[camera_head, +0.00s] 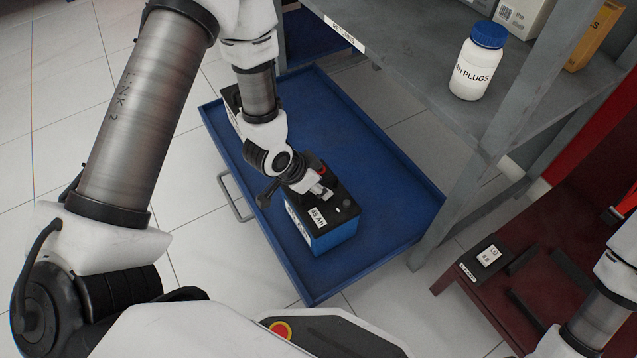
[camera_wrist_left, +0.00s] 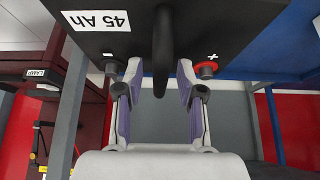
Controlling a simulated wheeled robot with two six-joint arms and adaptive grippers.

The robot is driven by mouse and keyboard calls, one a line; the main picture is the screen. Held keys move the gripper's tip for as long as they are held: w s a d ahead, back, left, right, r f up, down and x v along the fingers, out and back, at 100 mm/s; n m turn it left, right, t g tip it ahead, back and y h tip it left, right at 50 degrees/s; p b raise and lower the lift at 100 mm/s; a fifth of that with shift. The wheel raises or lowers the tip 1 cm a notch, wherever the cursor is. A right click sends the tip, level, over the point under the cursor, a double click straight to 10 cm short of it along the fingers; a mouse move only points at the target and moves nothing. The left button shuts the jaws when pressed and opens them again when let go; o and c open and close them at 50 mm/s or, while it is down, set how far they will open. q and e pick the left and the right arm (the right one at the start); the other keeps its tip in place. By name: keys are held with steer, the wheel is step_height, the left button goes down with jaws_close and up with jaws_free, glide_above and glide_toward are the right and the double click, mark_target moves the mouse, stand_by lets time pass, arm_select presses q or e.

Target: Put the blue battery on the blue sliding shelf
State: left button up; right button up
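The blue battery (camera_head: 336,236) has a black top with a "45 Ah" label. It sits upright on the blue sliding shelf (camera_head: 390,190), near its front edge. My left gripper (camera_head: 322,191) is at the battery's top. In the left wrist view, the fingers of the left gripper (camera_wrist_left: 160,82) are apart, on either side of the battery's black handle (camera_wrist_left: 163,45), with small gaps visible. The battery's black top (camera_wrist_left: 230,25) fills the upper part of that view, with a red plus terminal (camera_wrist_left: 206,69). My right arm shows at the lower right; its gripper is out of view.
Another dark box with a white label (camera_head: 232,103) stands at the shelf's far left corner, partly behind my arm. A grey rack shelf (camera_head: 420,70) with a white bottle (camera_head: 477,62) is above right. A dark red bench (camera_head: 520,295) stands at the right.

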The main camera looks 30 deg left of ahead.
arm_select(q)
steer(key=p+v, duration=0.6)
steer(key=v, duration=0.5)
steer(key=s+f+n+g+y, duration=0.3)
steer(key=s+f+n+g, duration=0.2)
steer(key=s+f, duration=0.8)
steer(key=s+n, duration=0.1)
steer(key=s, duration=0.2)
steer(key=shift+d+f, duration=0.25)
steer(key=shift+f, duration=0.1)
